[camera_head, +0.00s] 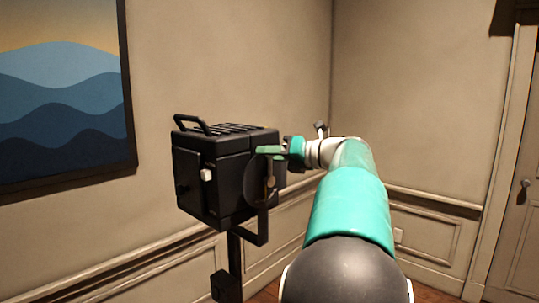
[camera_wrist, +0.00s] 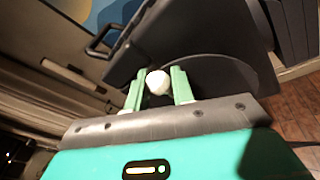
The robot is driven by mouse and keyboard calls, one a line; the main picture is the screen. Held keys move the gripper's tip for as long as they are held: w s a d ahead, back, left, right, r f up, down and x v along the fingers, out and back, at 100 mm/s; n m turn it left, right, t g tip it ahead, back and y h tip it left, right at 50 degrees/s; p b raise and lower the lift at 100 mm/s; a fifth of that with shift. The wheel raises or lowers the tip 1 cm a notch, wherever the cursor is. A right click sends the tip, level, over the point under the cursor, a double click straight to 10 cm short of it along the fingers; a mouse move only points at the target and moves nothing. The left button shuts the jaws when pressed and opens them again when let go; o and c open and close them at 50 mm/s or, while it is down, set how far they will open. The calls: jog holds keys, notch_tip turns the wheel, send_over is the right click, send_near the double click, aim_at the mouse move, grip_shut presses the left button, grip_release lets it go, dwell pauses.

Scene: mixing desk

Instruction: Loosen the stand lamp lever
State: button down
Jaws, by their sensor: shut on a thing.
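The stand lamp (camera_head: 210,180) is a black box-shaped head with a top handle, held by a bracket on a dark stand. In the head view my gripper (camera_head: 268,151) is against the lamp's right side, by a dark round disc. The wrist view shows the green fingers of my gripper (camera_wrist: 157,88) on either side of a white rounded knob (camera_wrist: 158,80), which appears to be the end of the lamp lever. My gripper is shut on this knob. The rest of the lever is hidden, and its angle cannot be told.
A framed picture of blue hills (camera_head: 60,100) hangs on the wall at left. The lamp stands close to the wall corner. A door (camera_head: 515,220) is at the far right. Another small white knob (camera_head: 207,174) is on the lamp's front face.

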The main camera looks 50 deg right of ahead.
jog(key=shift+f, duration=0.1)
jog(key=c, duration=1.3)
grip_release()
jog(key=v, duration=1.3)
jog(key=shift+s, duration=0.4)
